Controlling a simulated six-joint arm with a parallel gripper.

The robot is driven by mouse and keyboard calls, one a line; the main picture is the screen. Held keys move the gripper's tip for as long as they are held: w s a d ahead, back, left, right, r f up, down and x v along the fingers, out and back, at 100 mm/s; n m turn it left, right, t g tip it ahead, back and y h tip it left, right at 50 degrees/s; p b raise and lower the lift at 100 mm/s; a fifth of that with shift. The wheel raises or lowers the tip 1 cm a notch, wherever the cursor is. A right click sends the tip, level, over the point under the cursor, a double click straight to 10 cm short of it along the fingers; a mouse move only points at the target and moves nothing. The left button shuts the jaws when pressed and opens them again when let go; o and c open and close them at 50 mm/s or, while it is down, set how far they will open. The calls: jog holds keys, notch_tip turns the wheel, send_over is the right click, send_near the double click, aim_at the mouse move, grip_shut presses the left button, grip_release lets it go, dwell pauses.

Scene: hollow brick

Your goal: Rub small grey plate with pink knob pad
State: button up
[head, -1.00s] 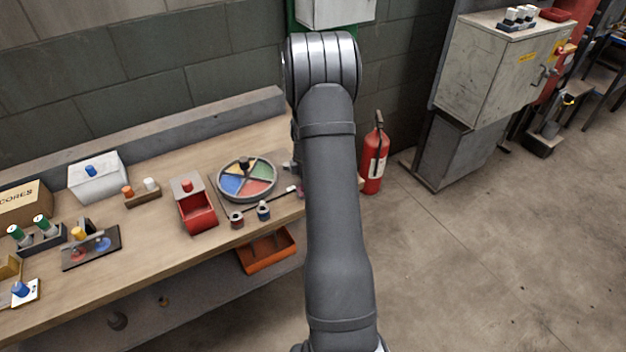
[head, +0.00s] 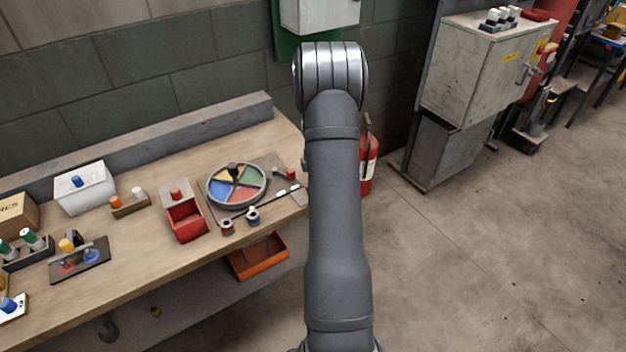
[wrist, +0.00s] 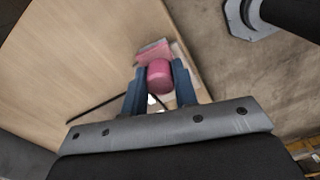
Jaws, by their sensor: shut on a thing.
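The pink knob pad (wrist: 159,76) shows in the wrist view, its round knob between the two blue fingers of my gripper (wrist: 156,88). My gripper is shut on the knob. The pad's flat pink base (wrist: 153,52) lies beyond the knob, close to the bench's edge. In the head view my arm hides most of the gripper. A small reddish knob shape shows just left of the arm; I cannot tell if it is the held one. A small grey plate (head: 299,197) shows partly beside the arm at the bench's right end. I cannot tell whether the pad touches it.
A thin black rod (wrist: 95,108) lies near the fingers. Left of the arm stand a round coloured tray (head: 237,205), two small spools (head: 253,217) and a red open box (head: 187,222). The bench (head: 150,262) ends at the right, above the floor.

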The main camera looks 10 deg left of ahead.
jog(key=s+a, duration=0.5)
jog(key=shift+w+d, duration=2.75)
jog(key=shift+w, duration=0.05)
jog(key=shift+s+a+r, duration=0.1)
jog(key=shift+r, duration=3.95)
